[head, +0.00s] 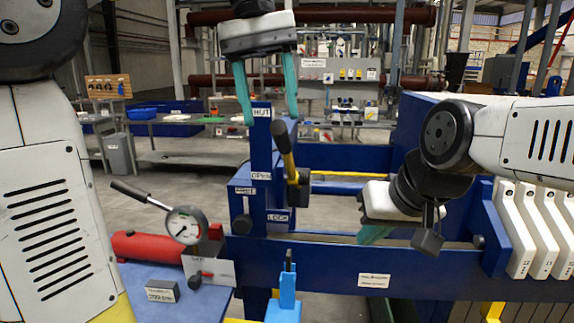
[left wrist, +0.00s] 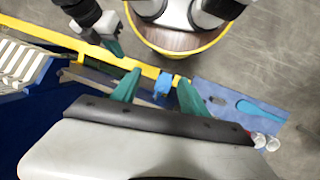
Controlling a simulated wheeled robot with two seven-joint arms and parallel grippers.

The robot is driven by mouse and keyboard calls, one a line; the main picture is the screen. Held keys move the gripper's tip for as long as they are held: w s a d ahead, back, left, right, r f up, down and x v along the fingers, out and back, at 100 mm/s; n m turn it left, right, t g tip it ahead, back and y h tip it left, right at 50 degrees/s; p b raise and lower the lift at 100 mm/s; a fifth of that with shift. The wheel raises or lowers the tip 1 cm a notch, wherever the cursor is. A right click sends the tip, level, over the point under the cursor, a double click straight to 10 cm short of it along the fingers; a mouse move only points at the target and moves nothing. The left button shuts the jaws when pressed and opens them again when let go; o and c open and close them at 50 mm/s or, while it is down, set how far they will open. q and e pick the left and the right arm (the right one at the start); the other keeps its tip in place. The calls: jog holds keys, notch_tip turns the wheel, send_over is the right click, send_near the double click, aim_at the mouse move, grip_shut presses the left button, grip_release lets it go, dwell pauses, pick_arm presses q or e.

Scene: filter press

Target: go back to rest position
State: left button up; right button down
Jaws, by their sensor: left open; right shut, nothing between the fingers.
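My left gripper (head: 268,112) hangs at the top middle of the head view with its teal fingers spread apart. In the picture the fingers lie either side of the top of a labelled blue post (head: 262,150); I cannot tell how far in front of or behind it they are. The left gripper also shows in the left wrist view (left wrist: 157,88), open and with nothing held. My right gripper (head: 374,236) points down over the blue press frame (head: 330,255), its teal fingers together and partly hidden by its own body. It appears empty.
A pressure gauge (head: 186,226) and a red cylinder (head: 150,246) are at the lower left. White filter plates (head: 515,230) line the right. Grey floor is open behind the left side.

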pick_arm(q)
jog(key=s+a+f+t, duration=0.1)
jog(key=a+f+t, duration=0.3)
jog(key=f, duration=0.6)
jog(key=s+a+f+t, duration=0.1)
jog(key=a+f+t, duration=0.3)
jog(key=a+f, duration=0.3)
notch_tip(320, 180, down, 5)
jog(key=shift+s+a+r+t, duration=0.2)
jog(key=shift+a+t, duration=0.1)
jog(key=shift+t, duration=0.1)
dwell(1.6)
